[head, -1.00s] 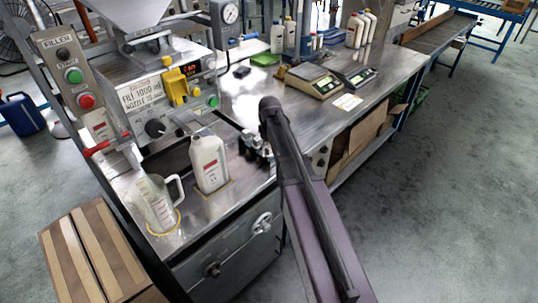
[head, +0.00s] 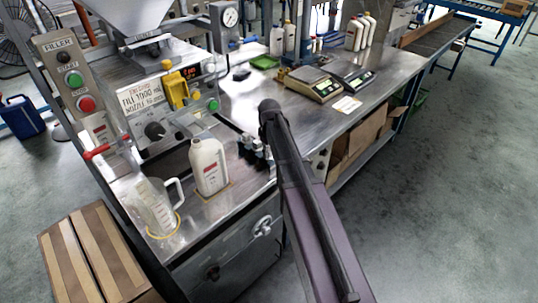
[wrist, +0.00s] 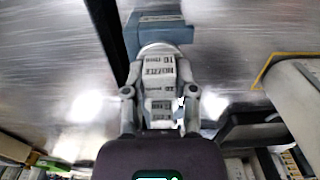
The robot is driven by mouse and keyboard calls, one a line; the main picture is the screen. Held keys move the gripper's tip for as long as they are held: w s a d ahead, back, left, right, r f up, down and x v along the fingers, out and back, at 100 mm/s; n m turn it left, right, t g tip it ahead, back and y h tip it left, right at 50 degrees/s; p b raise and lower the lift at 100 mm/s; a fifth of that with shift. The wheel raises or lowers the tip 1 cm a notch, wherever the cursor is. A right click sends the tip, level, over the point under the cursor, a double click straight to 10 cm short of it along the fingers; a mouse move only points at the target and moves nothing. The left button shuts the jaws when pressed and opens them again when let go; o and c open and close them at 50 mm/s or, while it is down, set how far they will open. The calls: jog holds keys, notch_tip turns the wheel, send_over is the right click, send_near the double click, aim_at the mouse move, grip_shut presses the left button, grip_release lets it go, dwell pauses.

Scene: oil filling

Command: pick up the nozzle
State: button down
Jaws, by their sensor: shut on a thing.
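In the head view my gripper (head: 256,150) is small and dark at the end of my arm, over the steel counter to the right of the white bottle. The nozzle cannot be made out clearly there.
The white bottle (head: 209,166) and a clear measuring jug (head: 157,206) stand on the steel counter (head: 205,225) below the filler panel (head: 148,97). Scales (head: 310,82) stand further back on the right. A cardboard box (head: 98,258) is at lower left.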

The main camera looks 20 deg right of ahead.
aim_at(269, 150)
jog(key=shift+r, duration=0.2)
notch_tip(269, 150, up, 10)
jog(key=p, duration=1)
jog(key=shift+f, duration=0.2)
dwell(1.2)
